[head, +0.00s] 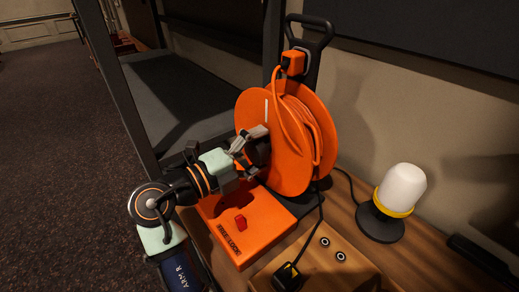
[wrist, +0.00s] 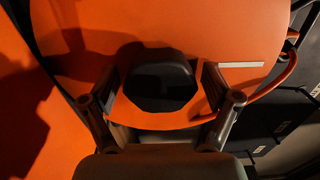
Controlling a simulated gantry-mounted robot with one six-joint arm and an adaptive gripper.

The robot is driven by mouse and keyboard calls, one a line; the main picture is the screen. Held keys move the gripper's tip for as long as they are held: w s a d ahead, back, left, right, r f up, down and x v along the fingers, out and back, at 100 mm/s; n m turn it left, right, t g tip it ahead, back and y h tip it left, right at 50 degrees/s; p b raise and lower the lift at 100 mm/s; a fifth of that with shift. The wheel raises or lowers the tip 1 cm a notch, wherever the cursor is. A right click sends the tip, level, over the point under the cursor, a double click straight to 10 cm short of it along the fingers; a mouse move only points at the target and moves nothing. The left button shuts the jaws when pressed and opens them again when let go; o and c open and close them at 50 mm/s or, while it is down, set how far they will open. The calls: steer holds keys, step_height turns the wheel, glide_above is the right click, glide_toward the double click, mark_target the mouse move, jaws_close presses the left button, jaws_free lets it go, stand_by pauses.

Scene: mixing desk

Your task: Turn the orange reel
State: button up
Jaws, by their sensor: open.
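The orange reel (head: 287,140) stands upright on a black stand, with orange cable wound on it, and a white mark on its near face. In the wrist view its orange face (wrist: 110,28) fills most of the picture. A black round knob (wrist: 161,80) on that face sits between the two fingers of my gripper (wrist: 162,98). The fingers are apart, one on each side of the knob; I cannot tell whether they touch it. In the head view my gripper (head: 247,145) is at the left face of the reel and partly hides the knob.
An orange box (head: 262,238) with a red switch (head: 240,222) lies below my gripper. A white lamp with a yellow ring (head: 401,190) stands to the right. A black plug (head: 287,277) and two round sockets are on the wooden desk. A dark frame post (head: 118,85) rises left of the reel.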

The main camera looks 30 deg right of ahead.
steer(key=s+a, duration=0.1)
steer(key=a, duration=1.1)
